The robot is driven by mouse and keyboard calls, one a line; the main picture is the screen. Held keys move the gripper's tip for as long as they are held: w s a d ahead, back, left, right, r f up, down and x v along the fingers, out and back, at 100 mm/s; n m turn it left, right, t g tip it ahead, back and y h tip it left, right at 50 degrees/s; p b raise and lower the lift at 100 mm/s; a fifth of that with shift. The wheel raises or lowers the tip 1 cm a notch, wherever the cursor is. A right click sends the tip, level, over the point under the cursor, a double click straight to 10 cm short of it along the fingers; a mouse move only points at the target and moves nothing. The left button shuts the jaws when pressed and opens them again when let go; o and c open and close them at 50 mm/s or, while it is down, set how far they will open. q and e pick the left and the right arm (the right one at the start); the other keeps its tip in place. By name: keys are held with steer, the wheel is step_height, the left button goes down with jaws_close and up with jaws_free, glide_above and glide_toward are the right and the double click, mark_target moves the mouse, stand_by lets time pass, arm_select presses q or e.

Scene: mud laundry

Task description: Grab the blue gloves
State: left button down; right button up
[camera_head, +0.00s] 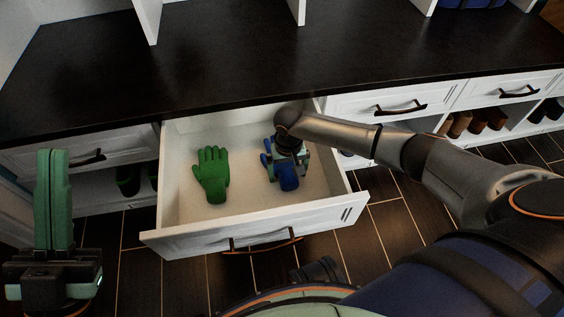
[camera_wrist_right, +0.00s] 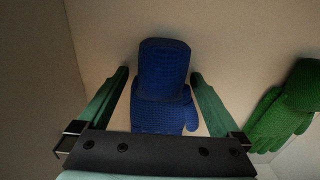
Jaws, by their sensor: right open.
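The blue gloves (camera_head: 288,180) lie in the right part of an open white drawer (camera_head: 172,243). In the right wrist view the blue gloves (camera_wrist_right: 164,85) lie between the two green fingers of my right gripper (camera_wrist_right: 160,88). My right gripper (camera_head: 287,164) is open, reaching down into the drawer over the gloves and hiding part of them. In the wrist view a finger is on each side of the gloves, with a gap visible near the cuff. My left gripper (camera_head: 55,200) is at the far left, outside the drawer, its fingers pointing up; its opening is not clear.
Green gloves (camera_head: 212,174) lie in the left part of the drawer, clear of my right gripper. The dark countertop (camera_head: 250,50) overhangs the drawer's back. Closed drawers (camera_head: 400,100) and shelves with shoes (camera_head: 470,125) stand to the right.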

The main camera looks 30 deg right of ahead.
steer(key=shift+c, duration=0.4)
steer(key=c, duration=1.3)
steer(key=shift+c, duration=0.2)
steer(key=shift+r, duration=0.15)
